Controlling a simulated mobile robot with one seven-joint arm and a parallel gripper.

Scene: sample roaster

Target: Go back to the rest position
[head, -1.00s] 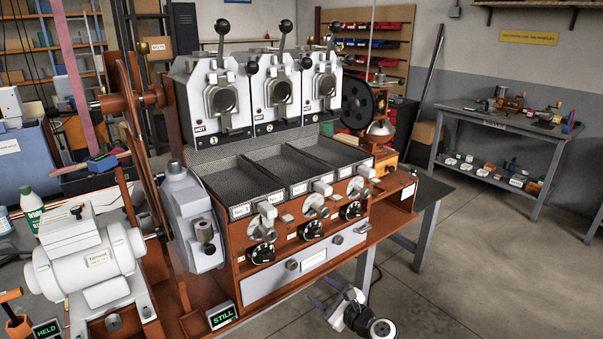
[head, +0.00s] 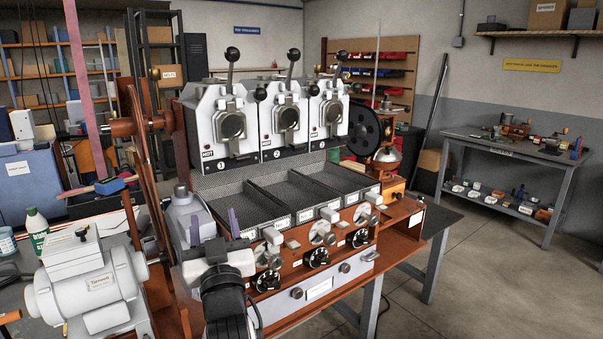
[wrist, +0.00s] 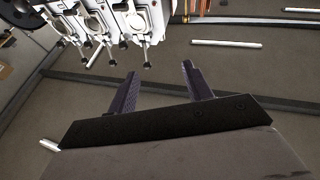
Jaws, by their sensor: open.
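My gripper (head: 214,227) is in front of the lower left of the sample roaster (head: 292,237) in the head view, with its two purple fingers pointing up. The fingers are apart and nothing is between them. My gripper and wrist hide part of the roaster's left front. In the wrist view the open fingers (wrist: 158,72) stand against a grey background, and the roaster's white drum fronts (wrist: 100,22) show at the upper left, apart from the fingers.
A white motor (head: 92,282) stands at the lower left, close to my arm. A green-and-white bottle (head: 36,230) is behind it. A grey side table (head: 520,150) with small items stands at the right. The floor (head: 490,270) at the front right is clear.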

